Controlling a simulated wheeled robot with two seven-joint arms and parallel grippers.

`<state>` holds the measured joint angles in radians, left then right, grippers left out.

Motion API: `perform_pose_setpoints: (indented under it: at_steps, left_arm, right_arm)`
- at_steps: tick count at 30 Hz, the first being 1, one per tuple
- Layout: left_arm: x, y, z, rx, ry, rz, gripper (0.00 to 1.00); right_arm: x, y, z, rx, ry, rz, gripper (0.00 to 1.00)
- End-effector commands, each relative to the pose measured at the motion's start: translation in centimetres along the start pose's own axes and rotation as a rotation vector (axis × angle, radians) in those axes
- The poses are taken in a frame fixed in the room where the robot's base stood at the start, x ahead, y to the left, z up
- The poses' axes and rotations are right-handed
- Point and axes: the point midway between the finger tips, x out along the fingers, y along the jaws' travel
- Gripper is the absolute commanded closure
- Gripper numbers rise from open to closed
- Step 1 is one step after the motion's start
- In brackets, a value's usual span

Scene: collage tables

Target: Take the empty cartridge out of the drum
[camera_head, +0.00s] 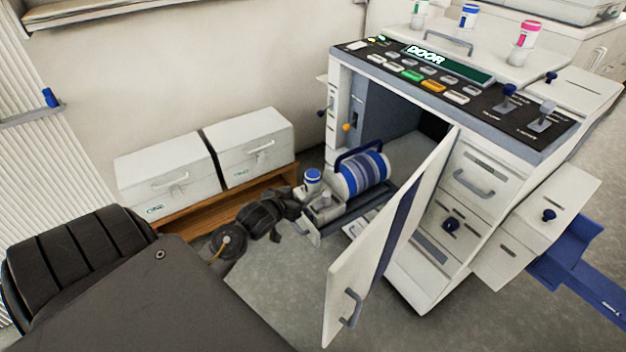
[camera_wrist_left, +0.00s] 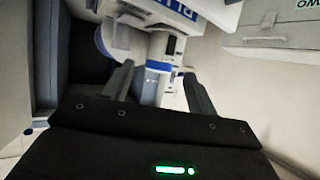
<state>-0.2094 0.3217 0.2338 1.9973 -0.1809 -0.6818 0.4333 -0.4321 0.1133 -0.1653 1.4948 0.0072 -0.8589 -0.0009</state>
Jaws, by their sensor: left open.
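The drum (camera_head: 365,174), banded in blue and pale grey with a dark blue handle, sits on a pulled-out grey carriage in the open cabinet. A white cylinder with a blue band (camera_head: 313,179) stands at its left; it looks like the cartridge, but I cannot tell whether it is empty. My left gripper (camera_head: 296,200) is open just left of this cylinder. In the left wrist view, a white cylindrical part with blue marks (camera_wrist_left: 154,82) shows between and beyond the spread fingers. I cannot tell whether they touch it. My right gripper is out of view.
The cabinet door (camera_head: 385,245) stands open toward the front, right of my left gripper. The control panel (camera_head: 430,75) reads DOOR. Two white boxes (camera_head: 168,172) sit on a wooden shelf behind my left arm.

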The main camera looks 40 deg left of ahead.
Motion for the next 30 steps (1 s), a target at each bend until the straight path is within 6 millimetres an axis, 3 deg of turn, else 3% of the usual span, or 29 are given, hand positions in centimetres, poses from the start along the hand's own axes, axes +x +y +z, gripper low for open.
perform_pose_setpoints:
  at_steps: [6,15,25,30]
  left_arm:
    - [0.6,-0.5,-1.1,-0.012,0.035,0.0,0.42]
    - [4.9,-0.5,-1.2,-0.012,0.034,0.0,0.42]
    - [6.4,-0.5,-1.2,-0.01,0.034,0.001,0.42]
    - [9.0,-0.5,-1.2,-0.012,0.033,-0.001,0.42]
  right_arm:
    - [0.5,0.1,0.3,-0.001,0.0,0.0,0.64]
    - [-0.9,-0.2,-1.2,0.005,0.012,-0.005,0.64]
    - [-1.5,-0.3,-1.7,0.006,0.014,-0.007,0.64]
    - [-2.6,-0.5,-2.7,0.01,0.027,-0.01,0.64]
